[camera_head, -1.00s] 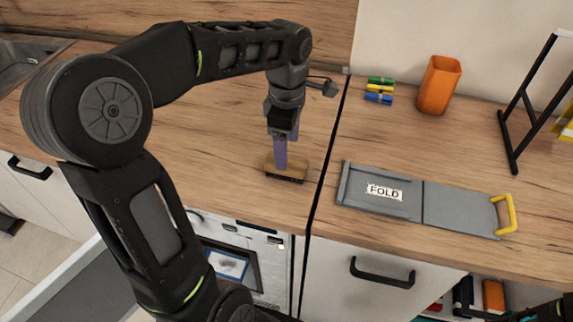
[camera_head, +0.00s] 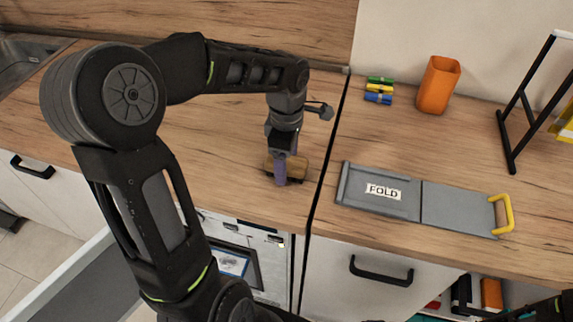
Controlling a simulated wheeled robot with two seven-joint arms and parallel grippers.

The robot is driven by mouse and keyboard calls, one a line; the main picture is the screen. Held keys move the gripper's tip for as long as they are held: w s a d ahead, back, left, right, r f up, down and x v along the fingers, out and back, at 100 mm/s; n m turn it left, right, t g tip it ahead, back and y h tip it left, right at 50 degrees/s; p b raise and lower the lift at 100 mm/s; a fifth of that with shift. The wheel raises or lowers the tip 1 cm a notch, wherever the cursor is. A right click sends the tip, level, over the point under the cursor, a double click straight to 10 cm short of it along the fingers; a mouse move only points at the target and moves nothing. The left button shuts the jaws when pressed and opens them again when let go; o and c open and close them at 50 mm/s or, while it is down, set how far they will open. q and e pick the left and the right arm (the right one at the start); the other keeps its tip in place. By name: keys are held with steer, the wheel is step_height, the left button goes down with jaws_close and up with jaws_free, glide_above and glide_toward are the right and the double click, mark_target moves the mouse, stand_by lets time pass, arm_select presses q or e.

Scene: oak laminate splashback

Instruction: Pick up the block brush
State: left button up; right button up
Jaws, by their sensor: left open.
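The block brush (camera_head: 300,166) has a tan wooden top and dark bristles below. It lies on the wooden counter left of the dark gap between the counters. My left gripper (camera_head: 281,180) points down at it, with its purple fingers in front of the brush and covering its middle. The jaws are open; whether a finger touches the brush cannot be told from this view. My right gripper is not clearly seen; only a dark part shows at the lower right corner.
A grey folding board (camera_head: 445,205) marked FOLD with a yellow handle lies on the right counter. An orange cup (camera_head: 438,85) and coloured clips (camera_head: 379,90) stand behind it. A black rack (camera_head: 522,105) is at far right. The counter left of the brush is clear.

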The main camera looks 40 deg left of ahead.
stand_by(0.3)
arm_select(q)
jaws_close()
step_height(320, 180, up, 10)
steer(key=shift+r+b, duration=0.1)
steer(key=shift+b, duration=0.4)
stand_by(0.7)
stand_by(0.7)
